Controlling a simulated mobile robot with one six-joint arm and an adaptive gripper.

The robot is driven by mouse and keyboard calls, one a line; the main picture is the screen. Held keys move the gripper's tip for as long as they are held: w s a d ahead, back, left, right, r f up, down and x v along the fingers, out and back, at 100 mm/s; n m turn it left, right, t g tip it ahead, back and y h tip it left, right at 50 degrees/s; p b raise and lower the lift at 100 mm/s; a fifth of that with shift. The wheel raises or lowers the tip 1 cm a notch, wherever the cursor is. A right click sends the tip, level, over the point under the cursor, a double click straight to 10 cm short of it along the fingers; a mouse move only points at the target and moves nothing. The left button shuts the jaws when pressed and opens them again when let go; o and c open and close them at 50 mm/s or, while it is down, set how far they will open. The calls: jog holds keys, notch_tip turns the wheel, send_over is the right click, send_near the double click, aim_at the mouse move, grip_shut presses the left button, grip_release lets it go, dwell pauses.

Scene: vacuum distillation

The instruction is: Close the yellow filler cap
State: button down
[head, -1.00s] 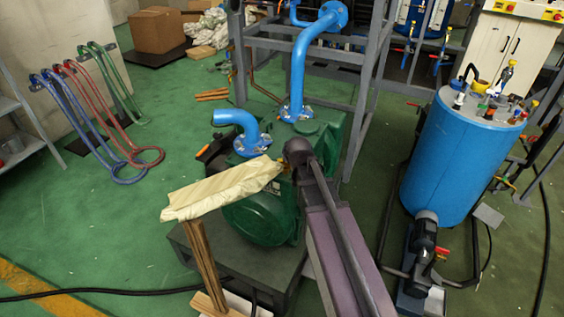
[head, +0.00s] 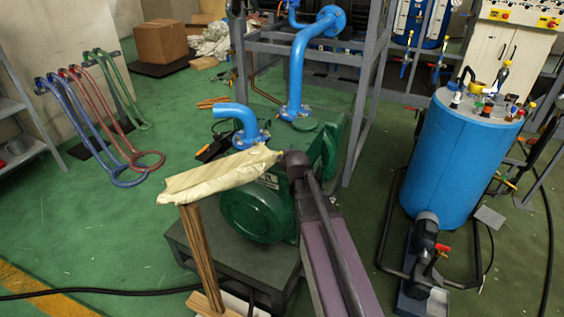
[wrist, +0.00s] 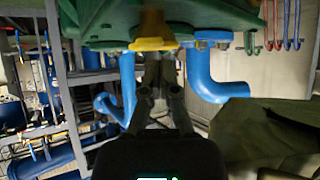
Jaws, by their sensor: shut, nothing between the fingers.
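The yellow filler cap (wrist: 153,43) shows at the top middle of the wrist view, against the green pump housing (wrist: 215,18). Its upper part is blurred. My gripper (wrist: 159,88) is below it in that view, with its dark fingers shut and empty, pointing towards the cap area. I cannot tell whether the fingertips touch the cap. In the head view the green pump (head: 258,212) stands on a dark plinth, with my arm in front of its right side. My gripper and the cap are not clearly visible there.
Blue pipes (head: 298,75) rise from the pump, beside a grey frame (head: 365,100). A blue tank (head: 455,160) stands right. Green floor (head: 95,225) at left is largely clear.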

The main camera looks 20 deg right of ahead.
jog(key=shift+s+d+f+b, duration=0.15)
jog(key=shift+s+f+b, duration=0.05)
jog(key=shift+f+b, duration=0.3)
jog(key=shift+s+d+f+b, duration=0.2)
jog(key=shift+f+b, duration=0.15)
jog(key=shift+f, duration=0.15)
jog(key=shift+s+f, duration=0.1)
jog(key=shift+s, duration=0.05)
jog(key=shift+w+f+b, duration=0.1)
jog(key=shift+w+b, duration=0.1)
jog(key=shift+b, duration=0.1)
jog(key=shift+w+d, duration=0.1)
jog(key=shift+w, duration=0.45)
jog(key=shift+r, duration=0.2)
